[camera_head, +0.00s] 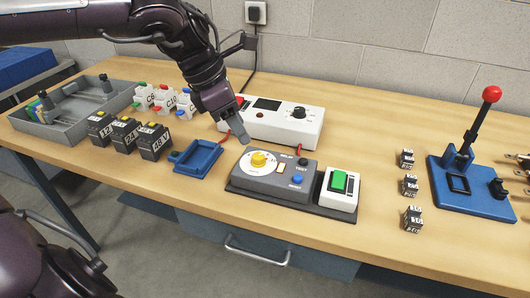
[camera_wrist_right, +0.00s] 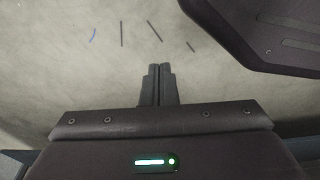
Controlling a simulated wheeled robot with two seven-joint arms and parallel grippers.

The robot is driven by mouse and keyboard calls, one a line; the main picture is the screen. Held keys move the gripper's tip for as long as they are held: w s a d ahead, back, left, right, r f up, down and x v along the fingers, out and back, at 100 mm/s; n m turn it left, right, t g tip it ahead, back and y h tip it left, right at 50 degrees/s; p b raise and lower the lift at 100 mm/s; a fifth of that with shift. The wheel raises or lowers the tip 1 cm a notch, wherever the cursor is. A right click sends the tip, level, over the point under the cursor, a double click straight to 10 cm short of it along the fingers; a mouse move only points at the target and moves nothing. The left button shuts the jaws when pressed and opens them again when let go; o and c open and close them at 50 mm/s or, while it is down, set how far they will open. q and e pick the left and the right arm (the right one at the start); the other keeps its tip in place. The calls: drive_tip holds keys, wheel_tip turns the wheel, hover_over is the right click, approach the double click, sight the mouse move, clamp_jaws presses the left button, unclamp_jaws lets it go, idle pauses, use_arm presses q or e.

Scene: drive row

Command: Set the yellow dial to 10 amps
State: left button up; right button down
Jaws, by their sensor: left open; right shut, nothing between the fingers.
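The yellow dial (camera_head: 258,159) sits on a round white scale on the grey control box (camera_head: 284,190), in the middle of the bench in the head view. The scale markings are too small to read. My left gripper (camera_head: 234,138) points down from above, just behind and to the left of the dial. It is open and looks apart from the dial; one finger hides most of the other. My right gripper (camera_wrist_right: 160,68) shows only in the right wrist view, shut and empty over the grey floor.
A white power unit (camera_head: 280,127) with a black knob stands behind the control box. A white box with a green switch (camera_head: 339,182) is to its right. A blue tray (camera_head: 197,160) and battery blocks (camera_head: 154,142) lie left. A blue lever base (camera_head: 470,190) stands far right.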

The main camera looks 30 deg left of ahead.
sight(257, 155)
use_arm(q)
drive_tip(key=shift+w+d+f, duration=0.1)
drive_tip(key=shift+d+f, duration=0.1)
drive_tip(key=shift+f, duration=0.4)
drive_tip(key=x, duration=0.6)
drive_tip(key=shift+w+d+f, duration=0.1)
drive_tip(key=shift+w+f, duration=0.05)
drive_tip(key=shift+f, duration=0.15)
use_arm(e)
drive_tip(key=shift+w+a+r, duration=0.1)
drive_tip(key=shift+w+r, duration=0.25)
drive_tip(key=shift+w, duration=0.4)
use_arm(q)
drive_tip(key=c, duration=1)
drive_tip(key=m+g, duration=0.1)
drive_tip(key=m, duration=0.3)
drive_tip(key=shift+w+h, duration=0.15)
drive_tip(key=shift+h, duration=0.25)
drive_tip(key=o, duration=1)
